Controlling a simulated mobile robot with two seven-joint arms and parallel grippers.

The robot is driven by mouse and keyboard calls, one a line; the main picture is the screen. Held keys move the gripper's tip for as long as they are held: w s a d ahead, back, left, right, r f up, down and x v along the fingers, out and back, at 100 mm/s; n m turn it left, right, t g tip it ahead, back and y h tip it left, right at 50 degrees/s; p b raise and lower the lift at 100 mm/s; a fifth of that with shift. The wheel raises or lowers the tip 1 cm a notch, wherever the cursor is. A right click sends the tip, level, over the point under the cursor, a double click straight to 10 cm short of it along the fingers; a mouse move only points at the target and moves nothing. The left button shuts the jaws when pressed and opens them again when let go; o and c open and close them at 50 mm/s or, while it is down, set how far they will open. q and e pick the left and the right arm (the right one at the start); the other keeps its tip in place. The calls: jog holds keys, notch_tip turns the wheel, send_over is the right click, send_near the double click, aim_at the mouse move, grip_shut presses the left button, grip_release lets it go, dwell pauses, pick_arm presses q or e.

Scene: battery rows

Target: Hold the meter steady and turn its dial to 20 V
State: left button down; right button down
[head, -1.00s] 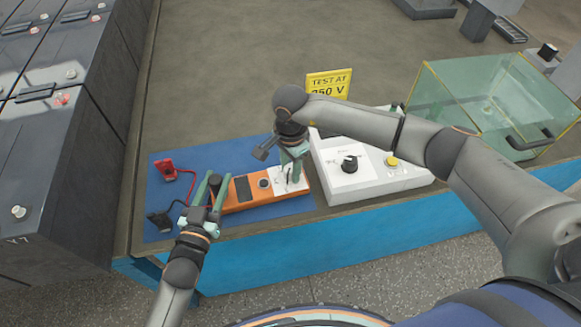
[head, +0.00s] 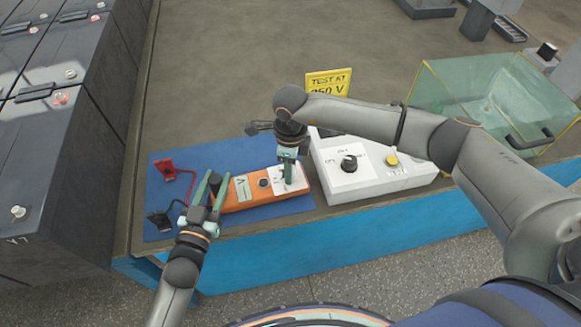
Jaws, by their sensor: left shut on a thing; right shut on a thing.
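The orange meter (head: 262,196) lies on the blue mat at the front of the bench. Its display (head: 243,188) is light with a dark mark I cannot read fully. My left gripper (head: 213,186) is shut on the dark left end of the meter. My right gripper (head: 289,180) comes down from above onto the white dial face (head: 278,183) at the right end and is shut on the dial. The dial itself is mostly hidden by the fingers, so its setting cannot be read.
Red (head: 165,166) and black (head: 160,222) probes lie left on the mat (head: 205,158). A white box (head: 370,178) with a black knob and yellow button stands close right.

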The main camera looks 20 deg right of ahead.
jog(key=m, duration=1.2)
jog(key=shift+a+m, duration=0.1)
jog(key=shift+m, duration=0.2)
pick_arm(q)
jog(key=shift+f, duration=0.1)
dwell(0.3)
pick_arm(e)
jog(key=c, duration=0.5)
grip_release()
notch_tip(320, 180, up, 12)
dwell(0.3)
pick_arm(q)
jog(key=shift+c, duration=1.9)
grip_release()
